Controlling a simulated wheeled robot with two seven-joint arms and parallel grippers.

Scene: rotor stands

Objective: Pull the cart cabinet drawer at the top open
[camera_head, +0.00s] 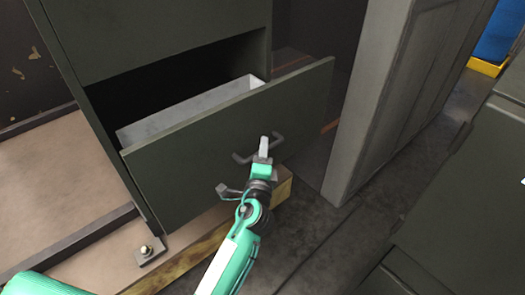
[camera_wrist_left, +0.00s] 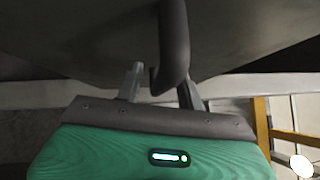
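The dark grey-green cabinet (camera_head: 150,40) stands at the upper left in the head view. Its drawer (camera_head: 200,165) stands well out, and the pale inner wall (camera_head: 190,108) and dark opening show behind the front. The drawer handle (camera_head: 242,158) is a dark bar on the front, partly hidden by my left gripper (camera_head: 264,147). In the left wrist view the handle (camera_wrist_left: 173,40) comes down between the fingers of my left gripper (camera_wrist_left: 160,85). The fingers are apart; a gap shows between the left finger and the handle, while the right finger is close against it. My right gripper is not in view.
A grey panel-sided unit (camera_head: 385,100) stands right of the drawer, with a narrow gap between. Another dark cabinet (camera_head: 470,190) is at the right edge. A wooden beam (camera_head: 190,262) lies below the drawer. Dark floor (camera_head: 320,235) is clear in front.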

